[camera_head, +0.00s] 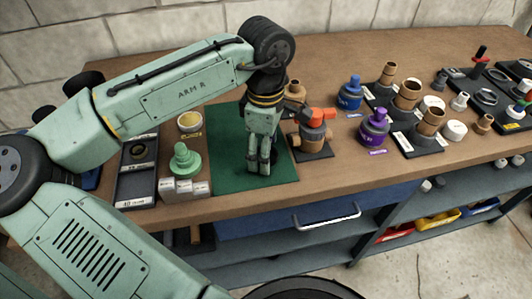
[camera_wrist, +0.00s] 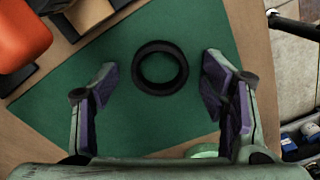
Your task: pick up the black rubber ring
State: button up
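The black rubber ring (camera_wrist: 138,72) lies flat on the green mat (camera_wrist: 60,105) in the wrist view, ahead of my fingers and roughly centred between them. My gripper (camera_wrist: 161,76) is open, with purple-padded fingers standing apart on either side of the ring, and nothing is held. In the head view my gripper (camera_head: 259,170) points down over the green mat (camera_head: 227,155). The ring is mostly or wholly hidden behind my fingers there. The height of my fingertips above the mat is hard to tell.
An orange-topped fitting (camera_head: 312,135) on a dark base stands close right of my gripper. Purple (camera_head: 374,130) and blue (camera_head: 350,95) fittings stand farther right.

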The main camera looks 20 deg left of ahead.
jog(key=c, duration=0.9)
jog(key=shift+r, duration=0.1)
jog(key=shift+r, duration=0.45)
notch_tip(320, 180, up, 2)
jog(key=shift+r+b, duration=0.1)
jog(key=shift+b, duration=0.5)
jog(key=s+a+b, duration=0.1)
jog(key=s, duration=0.4)
jog(key=s+r+b, duration=0.1)
jog(key=s, duration=0.4)
jog(key=s+a+b, duration=0.1)
jog(key=s, duration=0.5)
jog(key=shift+a+r, duration=0.3)
jog(key=shift+r, duration=0.1)
jog(key=o, duration=0.3)
jog(key=shift+w, duration=0.1)
jog(key=c, duration=0.5)
